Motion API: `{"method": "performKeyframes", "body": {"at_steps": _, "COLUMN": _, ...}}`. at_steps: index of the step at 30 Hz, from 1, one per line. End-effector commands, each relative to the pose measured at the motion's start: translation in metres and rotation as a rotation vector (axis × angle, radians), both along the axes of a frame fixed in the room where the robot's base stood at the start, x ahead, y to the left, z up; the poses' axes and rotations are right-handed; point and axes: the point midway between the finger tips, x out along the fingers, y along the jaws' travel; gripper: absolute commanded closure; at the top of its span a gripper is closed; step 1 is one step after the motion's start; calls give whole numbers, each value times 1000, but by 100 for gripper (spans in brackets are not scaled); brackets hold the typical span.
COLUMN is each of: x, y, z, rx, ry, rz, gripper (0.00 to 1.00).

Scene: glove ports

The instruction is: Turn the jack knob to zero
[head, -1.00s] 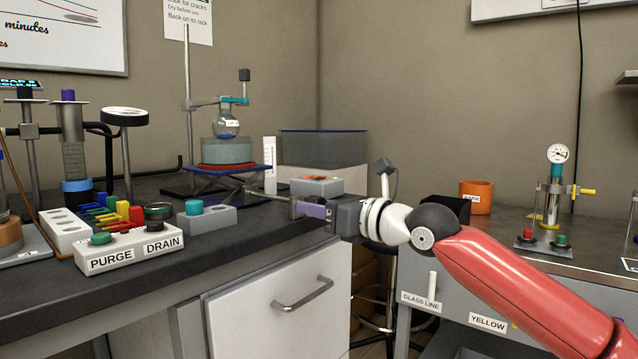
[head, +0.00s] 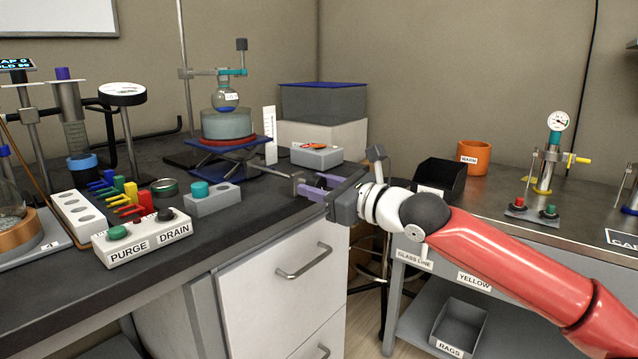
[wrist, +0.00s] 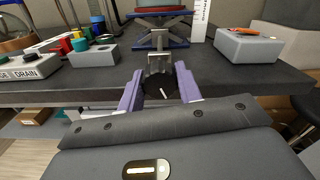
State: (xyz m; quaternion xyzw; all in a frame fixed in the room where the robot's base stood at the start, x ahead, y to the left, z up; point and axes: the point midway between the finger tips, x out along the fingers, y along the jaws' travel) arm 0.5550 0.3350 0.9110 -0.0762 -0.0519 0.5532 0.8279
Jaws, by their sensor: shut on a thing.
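The lab jack (head: 222,148) has blue plates and stands on the dark bench. Its metal shaft runs toward the bench's front edge. The jack knob (wrist: 158,89) is dark and round with a white pointer line, tilted in the wrist view. My gripper (wrist: 158,88) has one purple finger on each side of the knob and is shut on it. In the head view my gripper (head: 310,188) is at the front end of the shaft, and the knob is mostly hidden by the fingers. Any zero mark is too small to make out.
A white scale (head: 270,135) stands beside the jack, which carries a red-based bath (head: 226,124) under a clamped flask (head: 226,97). A grey box (head: 316,154) sits to the right. A grey block with a teal knob (head: 211,198) and the PURGE/DRAIN box (head: 140,240) are left.

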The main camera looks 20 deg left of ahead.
Motion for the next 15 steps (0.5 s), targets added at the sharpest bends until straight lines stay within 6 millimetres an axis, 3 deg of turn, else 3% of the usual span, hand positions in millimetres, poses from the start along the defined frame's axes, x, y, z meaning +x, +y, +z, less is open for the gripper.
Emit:
{"method": "performKeyframes", "body": {"at_steps": 4, "x": 1, "y": 0, "z": -2, "rx": -2, "ry": 3, "rz": -1, "gripper": 88}}
{"method": "performKeyframes", "body": {"at_steps": 5, "x": 1, "y": 0, "z": -2, "rx": -2, "ry": 3, "rz": -1, "gripper": 63}}
{"method": "performKeyframes", "body": {"at_steps": 9, "x": 1, "y": 0, "z": -1, "rx": -2, "ry": 3, "rz": -1, "gripper": 45}}
{"method": "performKeyframes", "body": {"at_steps": 15, "x": 0, "y": 0, "z": -1, "rx": -1, "ry": 3, "rz": 0, "gripper": 44}}
